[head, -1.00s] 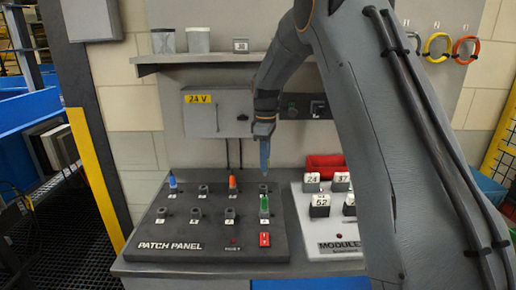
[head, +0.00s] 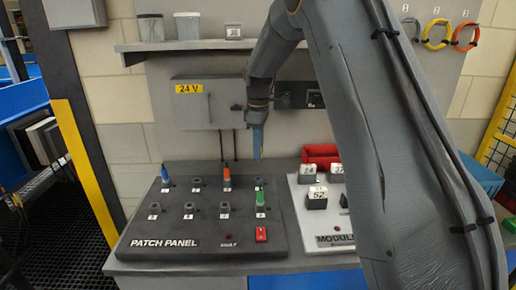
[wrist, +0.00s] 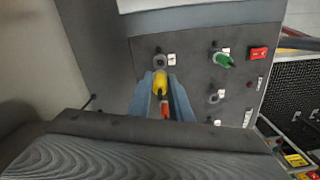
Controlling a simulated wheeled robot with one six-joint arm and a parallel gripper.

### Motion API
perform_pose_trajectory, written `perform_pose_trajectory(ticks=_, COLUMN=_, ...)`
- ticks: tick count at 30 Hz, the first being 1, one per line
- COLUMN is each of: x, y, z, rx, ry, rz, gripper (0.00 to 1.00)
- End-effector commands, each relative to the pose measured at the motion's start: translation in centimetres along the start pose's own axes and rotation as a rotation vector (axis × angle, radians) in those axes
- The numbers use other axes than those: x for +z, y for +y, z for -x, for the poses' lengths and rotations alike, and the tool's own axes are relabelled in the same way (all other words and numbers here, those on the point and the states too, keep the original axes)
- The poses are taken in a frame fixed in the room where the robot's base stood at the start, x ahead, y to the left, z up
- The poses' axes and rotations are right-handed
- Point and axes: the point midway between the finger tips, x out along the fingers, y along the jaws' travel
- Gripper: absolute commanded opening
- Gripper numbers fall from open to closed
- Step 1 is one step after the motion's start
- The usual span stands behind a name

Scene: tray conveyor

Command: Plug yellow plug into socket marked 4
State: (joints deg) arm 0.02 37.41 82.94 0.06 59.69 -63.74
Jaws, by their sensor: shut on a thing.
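My gripper (head: 258,143) points down above the back right part of the dark patch panel (head: 140,226). In the wrist view its blue fingers (wrist: 162,95) are shut on the yellow plug (wrist: 160,80). The plug is hidden in the head view. An empty socket (wrist: 158,50) at the panel's back right corner lies just beyond the plug in the wrist view; it also shows in the head view (head: 259,182), below the fingertips. The plug looks apart from the panel. The socket labels are too small to read surely.
The panel also bears an orange plug (head: 227,172), a green plug (head: 260,198), a blue plug (head: 165,171) and a red switch (head: 261,234). A white module board (head: 308,222) and a red bin (head: 320,153) stand to the right. A grey 24 V box (head: 206,108) is behind.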

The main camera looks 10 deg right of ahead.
Motion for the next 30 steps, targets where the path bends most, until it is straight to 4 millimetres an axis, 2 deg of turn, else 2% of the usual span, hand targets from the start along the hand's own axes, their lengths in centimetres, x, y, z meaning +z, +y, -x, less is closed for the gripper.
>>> perform_pose_trajectory(ticks=18, x=0.0, y=0.0, z=-5.0, rx=-0.001, ry=0.0, rz=0.0, gripper=0.0)
perform_pose_trajectory(ticks=30, x=0.0, y=0.0, z=-5.4, rx=0.0, ry=0.0, rz=0.0, gripper=0.0)
